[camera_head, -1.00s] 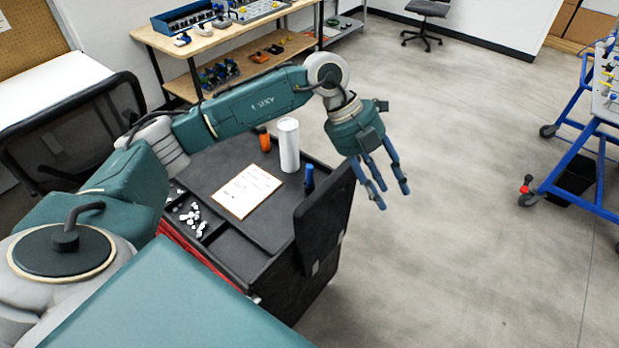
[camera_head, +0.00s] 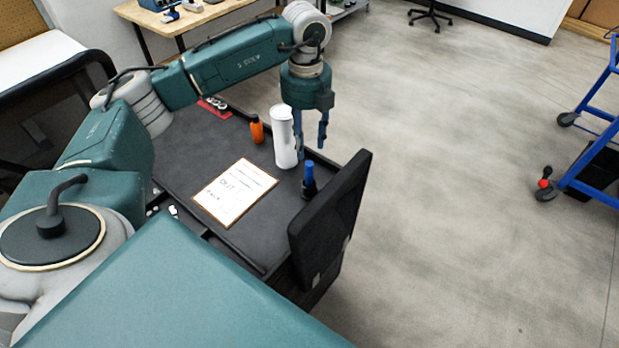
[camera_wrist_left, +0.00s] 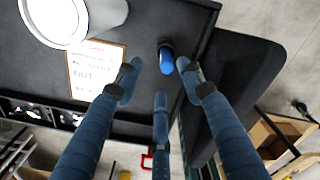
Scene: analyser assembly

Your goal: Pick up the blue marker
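The blue marker (camera_head: 309,174) stands upright on the black cart top, near its right edge, with its blue end up. In the left wrist view the marker (camera_wrist_left: 166,57) shows just beyond my fingertips, with nothing touching it that I can see. My left gripper (camera_head: 312,150) points down above the cart, behind the marker in the head view. In the left wrist view its three blue fingers (camera_wrist_left: 158,82) are spread and empty. My right gripper is in neither view.
A white cylinder (camera_head: 285,138) stands close to the left of my gripper, with an orange bottle (camera_head: 257,130) beyond it. A white paper sheet (camera_head: 235,192) lies on the cart (camera_head: 185,150). A black upright panel (camera_head: 330,215) stands at the cart's right side.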

